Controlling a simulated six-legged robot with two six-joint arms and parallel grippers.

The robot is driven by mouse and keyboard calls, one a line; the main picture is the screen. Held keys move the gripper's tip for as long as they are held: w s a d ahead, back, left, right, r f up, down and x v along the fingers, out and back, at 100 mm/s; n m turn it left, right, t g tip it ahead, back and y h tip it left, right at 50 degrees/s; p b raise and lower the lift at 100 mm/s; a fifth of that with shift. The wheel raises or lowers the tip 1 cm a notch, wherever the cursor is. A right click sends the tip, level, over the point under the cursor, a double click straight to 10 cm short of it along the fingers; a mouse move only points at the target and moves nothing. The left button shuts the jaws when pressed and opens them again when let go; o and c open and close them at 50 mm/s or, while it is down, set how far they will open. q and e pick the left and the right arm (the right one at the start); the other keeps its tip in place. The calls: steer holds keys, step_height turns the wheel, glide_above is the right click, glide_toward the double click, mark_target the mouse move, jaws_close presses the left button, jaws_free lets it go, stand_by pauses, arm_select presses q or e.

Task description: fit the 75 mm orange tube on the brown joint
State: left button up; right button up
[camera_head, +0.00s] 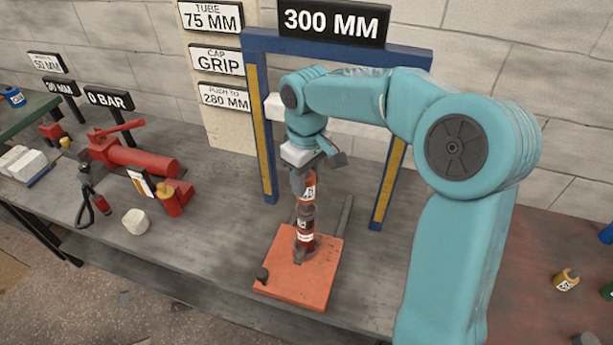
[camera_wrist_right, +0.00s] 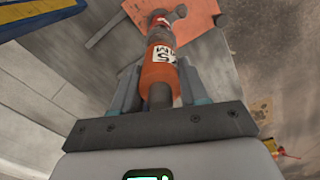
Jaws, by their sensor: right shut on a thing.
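My right gripper (camera_head: 302,181) is shut on the orange tube (camera_head: 309,191), which has a white label. It holds the tube upright over a stack on the orange base plate (camera_head: 291,279). The brown joint (camera_head: 306,212) is directly below the tube and in line with it. I cannot tell whether the tube is seated on it or only touching it. A red-brown section with labels (camera_head: 304,236) stands under the joint. My left gripper is not in view.
A blue frame (camera_head: 262,130) with a 300 MM sign (camera_head: 333,22) stands around and behind the stack.

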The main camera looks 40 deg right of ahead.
mark_target(307, 190)
steer(key=shift+f+b, duration=1.3)
steer(key=shift+f, duration=0.55)
steer(key=o, duration=1.3)
steer(key=shift+o, duration=0.2)
step_height(307, 190, up, 16)
steer(key=shift+r+p, duration=0.25)
steer(key=shift+p, duration=0.7)
steer(key=shift+s, duration=0.1)
